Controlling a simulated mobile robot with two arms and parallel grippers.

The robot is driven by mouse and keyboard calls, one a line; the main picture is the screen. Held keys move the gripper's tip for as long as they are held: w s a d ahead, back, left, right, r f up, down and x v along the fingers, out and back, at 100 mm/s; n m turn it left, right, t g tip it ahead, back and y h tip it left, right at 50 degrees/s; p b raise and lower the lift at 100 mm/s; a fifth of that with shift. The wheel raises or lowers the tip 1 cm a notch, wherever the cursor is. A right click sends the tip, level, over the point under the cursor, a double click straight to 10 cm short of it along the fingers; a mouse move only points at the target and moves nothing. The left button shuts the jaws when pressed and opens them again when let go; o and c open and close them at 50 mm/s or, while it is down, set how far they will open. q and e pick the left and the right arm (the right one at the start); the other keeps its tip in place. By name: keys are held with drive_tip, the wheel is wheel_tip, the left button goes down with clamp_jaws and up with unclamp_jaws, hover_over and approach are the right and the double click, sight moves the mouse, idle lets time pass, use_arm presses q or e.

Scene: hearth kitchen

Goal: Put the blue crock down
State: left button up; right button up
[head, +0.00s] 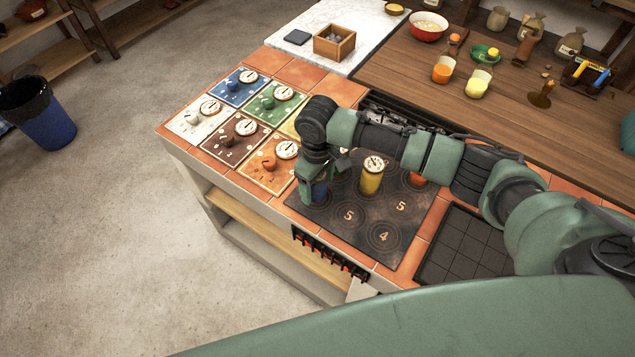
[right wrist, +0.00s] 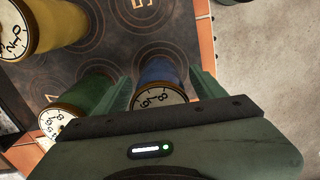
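The blue crock (head: 319,192) is at the left corner of the dark hob plate (head: 345,232), partly hidden by my right gripper (head: 316,193). A green crock (right wrist: 88,97) stands close beside the left finger in that view. My left gripper is not in view.
A yellow crock (head: 371,176) stands on the hob, with an orange one (head: 417,179) behind. Numbered rings at the plate's front are bare. Coloured dial tiles (head: 234,138) lie left of it, a black grid tray (head: 464,250) right.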

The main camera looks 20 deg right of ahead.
drive_tip(key=shift+r, duration=0.15)
wheel_tip(320, 180, up, 12)
drive_tip(key=shift+r+b, duration=0.1)
drive_tip(key=shift+b, duration=0.6)
